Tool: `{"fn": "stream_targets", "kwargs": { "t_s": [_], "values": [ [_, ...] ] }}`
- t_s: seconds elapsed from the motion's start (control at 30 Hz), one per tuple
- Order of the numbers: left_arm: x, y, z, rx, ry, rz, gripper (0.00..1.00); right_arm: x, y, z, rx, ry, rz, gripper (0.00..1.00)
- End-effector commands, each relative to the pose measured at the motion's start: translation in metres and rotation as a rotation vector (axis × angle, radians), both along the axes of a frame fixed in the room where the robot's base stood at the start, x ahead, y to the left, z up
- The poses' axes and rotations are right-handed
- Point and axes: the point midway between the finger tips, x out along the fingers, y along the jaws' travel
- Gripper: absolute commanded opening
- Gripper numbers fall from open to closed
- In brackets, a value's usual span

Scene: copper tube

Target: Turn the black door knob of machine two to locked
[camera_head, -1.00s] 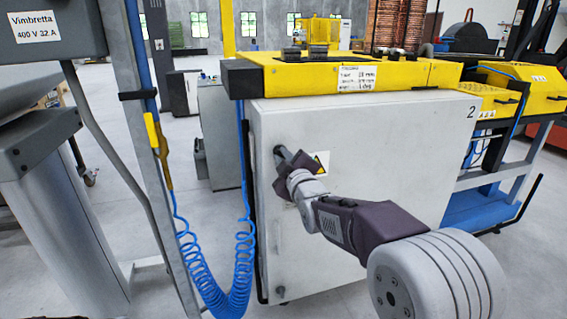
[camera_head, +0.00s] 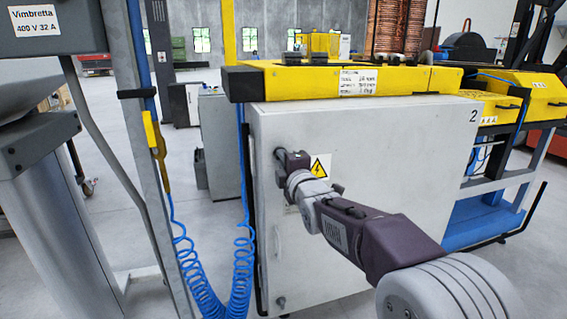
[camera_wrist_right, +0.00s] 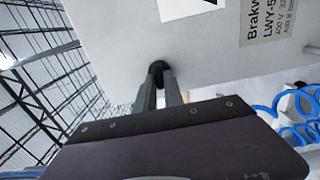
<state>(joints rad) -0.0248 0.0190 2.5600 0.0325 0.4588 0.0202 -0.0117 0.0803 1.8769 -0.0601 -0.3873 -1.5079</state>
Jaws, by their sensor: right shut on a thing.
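The light grey cabinet door of machine two (camera_head: 390,190) faces me, with a "2" at its top right. The black door knob (camera_head: 278,152) is at the door's upper left, mostly hidden by my right gripper (camera_head: 284,156). In the right wrist view, the rounded dark knob (camera_wrist_right: 158,67) shows between the tips of the two grey fingers of my right gripper (camera_wrist_right: 160,84). The fingers are shut on the knob from both sides. The knob's lock marking cannot be read. My left gripper is out of view.
A yellow warning sign (camera_head: 320,167) is beside the gripper on the door. A pale handle (camera_head: 278,242) and a lower round fitting (camera_head: 281,302) are below. A coiled blue hose (camera_head: 243,265) and a grey post (camera_head: 145,190) stand left of the cabinet.

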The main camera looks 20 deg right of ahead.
Motion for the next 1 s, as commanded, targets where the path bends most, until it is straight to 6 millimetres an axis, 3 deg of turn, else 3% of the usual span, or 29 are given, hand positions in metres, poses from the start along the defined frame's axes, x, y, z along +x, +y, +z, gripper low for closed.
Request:
{"fn": "stream_targets", "kwargs": {
  "t_s": [0.53,0.57,0.63,1.0],
  "values": [
    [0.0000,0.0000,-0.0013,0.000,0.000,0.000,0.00,0.0001,0.0001,-0.0006,-0.024,0.001,0.000,0.00],
    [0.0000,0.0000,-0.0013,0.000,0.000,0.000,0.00,0.0001,0.0001,-0.0006,-0.024,0.001,0.000,0.15],
    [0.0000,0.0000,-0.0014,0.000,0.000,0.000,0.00,0.0001,0.0000,-0.0006,-0.023,0.001,0.000,0.35],
    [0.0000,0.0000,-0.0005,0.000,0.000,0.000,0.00,-0.0043,-0.0002,0.0006,-0.022,-0.001,0.000,0.35]
  ]
}}
